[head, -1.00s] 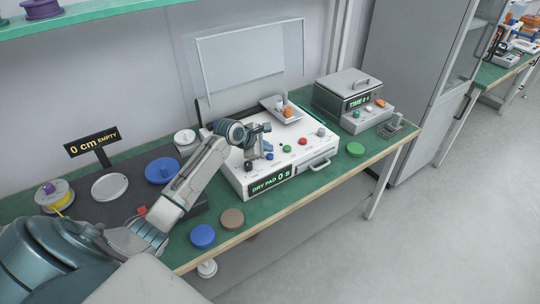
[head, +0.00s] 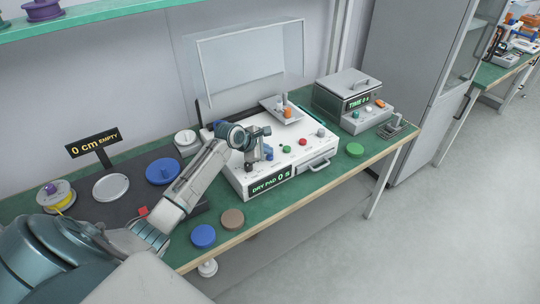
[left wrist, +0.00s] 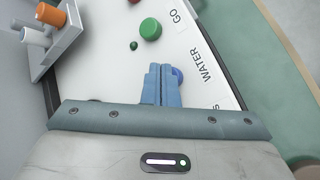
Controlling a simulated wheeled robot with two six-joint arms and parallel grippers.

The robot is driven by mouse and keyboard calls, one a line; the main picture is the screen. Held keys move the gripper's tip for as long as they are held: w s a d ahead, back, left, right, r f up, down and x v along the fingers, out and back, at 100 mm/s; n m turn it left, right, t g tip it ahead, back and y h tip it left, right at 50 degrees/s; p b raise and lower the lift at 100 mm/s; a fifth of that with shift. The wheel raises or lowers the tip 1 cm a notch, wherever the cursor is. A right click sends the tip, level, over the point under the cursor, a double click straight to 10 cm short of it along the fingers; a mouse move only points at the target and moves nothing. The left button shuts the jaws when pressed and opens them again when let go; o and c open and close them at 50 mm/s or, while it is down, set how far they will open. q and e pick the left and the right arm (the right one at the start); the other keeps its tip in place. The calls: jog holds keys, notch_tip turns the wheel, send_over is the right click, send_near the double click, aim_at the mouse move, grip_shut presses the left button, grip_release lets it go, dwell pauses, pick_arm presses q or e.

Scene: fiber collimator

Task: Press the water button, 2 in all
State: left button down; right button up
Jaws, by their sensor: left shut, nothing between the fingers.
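The water button is the blue button (left wrist: 178,75) beside the printed word WATER; in the head view it is the small blue knob (head: 270,152) on the front panel. My left gripper (left wrist: 162,68) is shut and empty. In the left wrist view its fingertips overlap the button's left side and hide part of it. I cannot tell whether they touch it. In the head view the gripper (head: 251,160) points down over the left part of the white machine (head: 236,178), whose front display reads DRY PAD 0 S. My right gripper is not in view.
A green GO button (left wrist: 150,28) is beyond the fingertips. A small tray with an orange and a white peg (left wrist: 46,35) sits at the back. A grey timer box (head: 348,92) stands to the right.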

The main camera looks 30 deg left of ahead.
aim_at(267, 157)
pick_arm(q)
jog(key=shift+f, duration=0.55)
dwell(0.7)
jog(key=shift+r, duration=0.1)
jog(key=shift+r+p, duration=0.9)
jog(key=shift+p, duration=0.6)
notch_tip(267, 157, up, 5)
jog(key=p, duration=0.6)
jog(key=shift+f, duration=0.1)
